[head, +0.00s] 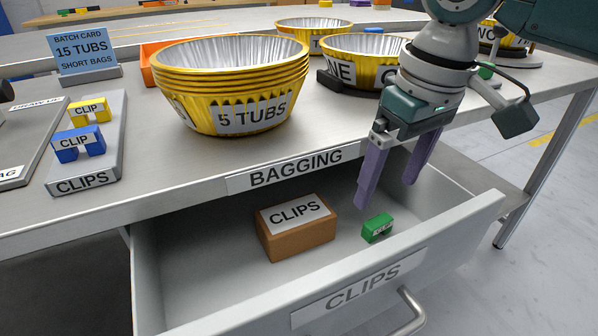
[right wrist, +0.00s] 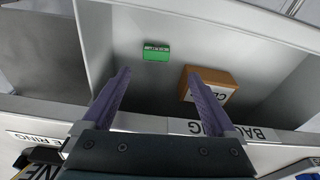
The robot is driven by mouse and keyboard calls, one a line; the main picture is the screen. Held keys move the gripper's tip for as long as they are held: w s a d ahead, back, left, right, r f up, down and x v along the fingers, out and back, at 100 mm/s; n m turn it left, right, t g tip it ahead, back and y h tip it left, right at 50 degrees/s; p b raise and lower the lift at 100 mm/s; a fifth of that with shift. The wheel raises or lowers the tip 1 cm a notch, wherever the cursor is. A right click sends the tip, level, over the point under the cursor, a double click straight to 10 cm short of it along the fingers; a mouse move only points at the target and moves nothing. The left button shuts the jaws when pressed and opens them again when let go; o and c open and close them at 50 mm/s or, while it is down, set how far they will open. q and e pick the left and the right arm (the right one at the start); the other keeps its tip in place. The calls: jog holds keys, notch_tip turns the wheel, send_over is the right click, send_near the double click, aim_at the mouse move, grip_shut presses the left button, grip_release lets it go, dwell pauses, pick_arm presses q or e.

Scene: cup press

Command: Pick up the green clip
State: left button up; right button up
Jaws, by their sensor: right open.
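The green clip (head: 377,227) lies on the floor of the open drawer, to the right of a brown box labelled CLIPS (head: 296,229). It also shows in the right wrist view (right wrist: 155,51), ahead of and between the fingers. My right gripper (head: 388,196) is open and empty, with its purple fingers pointing down above the drawer, near the clip and apart from it. Its fingertips also show in the right wrist view (right wrist: 160,72). My left gripper is in neither view.
The drawer front (head: 365,285) with its handle is pulled out below the BAGGING table edge (head: 205,184). On the table stand stacked gold tubs (head: 190,95) and a grey CLIPS tray (head: 112,168) with yellow (head: 90,104) and blue (head: 68,155) clips.

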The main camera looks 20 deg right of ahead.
aim_at(379, 221)
notch_tip(379, 221, down, 3)
jog(key=shift+w+r+b, duration=0.1)
jog(key=shift+r+b, duration=0.05)
jog(key=shift+b, duration=0.3)
jog(key=f+b, duration=0.2)
jog(key=f, duration=0.1)
jog(key=f+b, duration=0.1)
jog(key=f, duration=0.1)
jog(key=shift+w+d, duration=0.2)
jog(key=shift+d, duration=0.1)
jog(key=shift+r, duration=0.1)
jog(key=c, duration=1.4)
